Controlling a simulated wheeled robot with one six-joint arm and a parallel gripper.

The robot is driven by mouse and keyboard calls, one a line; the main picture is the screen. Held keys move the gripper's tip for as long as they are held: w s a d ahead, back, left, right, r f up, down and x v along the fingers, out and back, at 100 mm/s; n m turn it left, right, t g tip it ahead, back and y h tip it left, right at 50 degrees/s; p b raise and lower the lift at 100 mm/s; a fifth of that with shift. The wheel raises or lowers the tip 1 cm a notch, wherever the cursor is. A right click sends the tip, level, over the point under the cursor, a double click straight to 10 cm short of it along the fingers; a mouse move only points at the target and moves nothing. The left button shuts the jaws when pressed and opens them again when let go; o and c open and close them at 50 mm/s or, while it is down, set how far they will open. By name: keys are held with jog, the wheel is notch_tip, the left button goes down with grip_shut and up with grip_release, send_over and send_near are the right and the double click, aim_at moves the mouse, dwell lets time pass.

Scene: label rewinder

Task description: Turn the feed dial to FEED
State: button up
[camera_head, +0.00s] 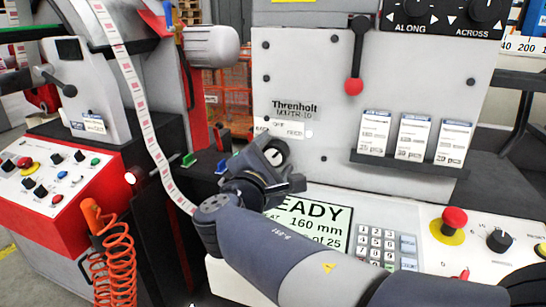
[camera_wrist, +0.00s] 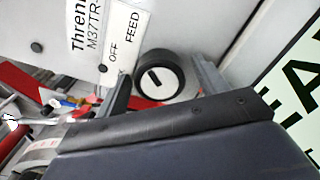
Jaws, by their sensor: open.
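The feed dial (camera_head: 277,152) is a round knob with a dark rim and a pale face on the grey machine front, just below the OFF and FEED label (camera_head: 292,131). In the wrist view the dial (camera_wrist: 168,88) shows a short black bar, slanting up-left toward the label strip (camera_wrist: 120,38). I cannot tell which word it points at. My gripper (camera_head: 283,164) is open at the dial. In the wrist view my gripper (camera_wrist: 163,72) has one finger on each side of the dial, with gaps visible. Whether either finger touches the rim is unclear.
A red stop button (camera_head: 454,218) is at right. A red-knobbed lever (camera_head: 354,85) and card rack (camera_head: 408,164) are above right. A label web (camera_head: 143,105) runs at left.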

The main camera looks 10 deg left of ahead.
jog(key=s, duration=0.7)
jog(key=s+a, duration=0.1)
jog(key=s, duration=0.2)
jog(key=shift+s+p, duration=0.35)
jog(key=shift+s, duration=0.05)
jog(key=w, duration=0.6)
jog(key=w+d, duration=0.1)
jog(key=w, duration=0.3)
jog(key=shift+b, duration=0.35)
jog(key=shift+w+r, duration=0.1)
jog(key=shift+w, duration=0.35)
